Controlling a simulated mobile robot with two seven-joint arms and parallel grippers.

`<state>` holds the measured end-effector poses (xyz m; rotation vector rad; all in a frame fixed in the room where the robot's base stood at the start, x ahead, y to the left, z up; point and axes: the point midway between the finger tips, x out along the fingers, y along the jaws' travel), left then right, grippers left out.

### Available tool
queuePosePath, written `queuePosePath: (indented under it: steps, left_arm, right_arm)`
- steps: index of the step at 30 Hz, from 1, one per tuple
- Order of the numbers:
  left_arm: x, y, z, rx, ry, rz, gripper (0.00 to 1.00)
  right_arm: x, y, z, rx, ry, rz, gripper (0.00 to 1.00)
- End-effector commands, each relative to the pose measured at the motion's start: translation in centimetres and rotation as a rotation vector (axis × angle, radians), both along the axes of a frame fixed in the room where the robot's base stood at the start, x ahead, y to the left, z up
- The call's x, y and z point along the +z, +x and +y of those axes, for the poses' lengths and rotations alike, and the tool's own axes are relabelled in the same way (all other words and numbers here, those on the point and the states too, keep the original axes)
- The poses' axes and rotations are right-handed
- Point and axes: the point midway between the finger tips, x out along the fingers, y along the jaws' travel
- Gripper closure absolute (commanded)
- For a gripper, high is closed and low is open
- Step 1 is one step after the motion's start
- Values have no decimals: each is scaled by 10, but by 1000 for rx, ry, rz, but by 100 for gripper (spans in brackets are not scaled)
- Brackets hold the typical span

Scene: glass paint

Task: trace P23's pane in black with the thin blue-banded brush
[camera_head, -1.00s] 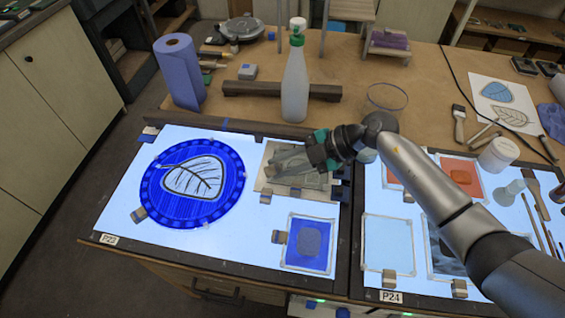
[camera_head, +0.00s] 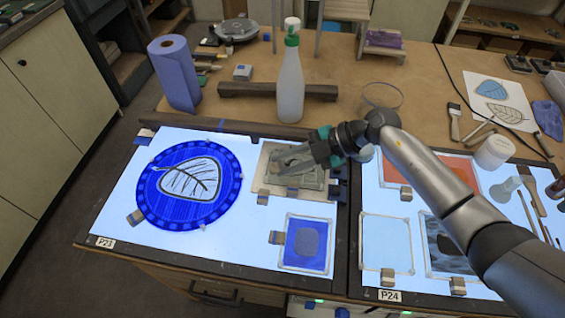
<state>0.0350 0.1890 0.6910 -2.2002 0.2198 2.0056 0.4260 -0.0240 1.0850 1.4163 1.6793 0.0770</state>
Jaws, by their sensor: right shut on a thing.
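P23's pane is a round blue disc (camera_head: 155,212) on the left light table, labelled P23 (camera_head: 104,242). A pale leaf (camera_head: 188,183) in its middle has a black outline and black veins. My right gripper (camera_head: 283,167) is right of the disc, over a grey-beige plate (camera_head: 260,187) with a dark relief. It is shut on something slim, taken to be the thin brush. Its blue band and tip cannot be made out. Whether it touches the plate cannot be told. My left gripper is not in view.
A small blue pane (camera_head: 292,254) lies front right of the disc. Small clamps (camera_head: 134,217) edge the panes. A bottle (camera_head: 290,88), a wooden bar (camera_head: 240,90) and a blue roll (camera_head: 173,75) stand behind. The P24 light table (camera_head: 380,293) holds more panes, brushes and jars.

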Motion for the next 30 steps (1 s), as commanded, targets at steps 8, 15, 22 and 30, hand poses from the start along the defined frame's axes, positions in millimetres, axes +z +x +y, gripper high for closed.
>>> queuePosePath:
  steps: [8, 15, 22, 30]
  left_arm:
    - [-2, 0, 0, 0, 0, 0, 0]
    - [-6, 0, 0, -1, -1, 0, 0]
    - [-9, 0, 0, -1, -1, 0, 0]
    - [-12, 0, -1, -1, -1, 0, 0]
  right_arm:
    - [0, 6, -8, -1, -2, 1, 100]
    - [0, 15, -11, -1, -2, -1, 100]
    - [0, 20, -15, -1, -2, -1, 100]
    - [0, 25, -21, -1, -2, 1, 100]
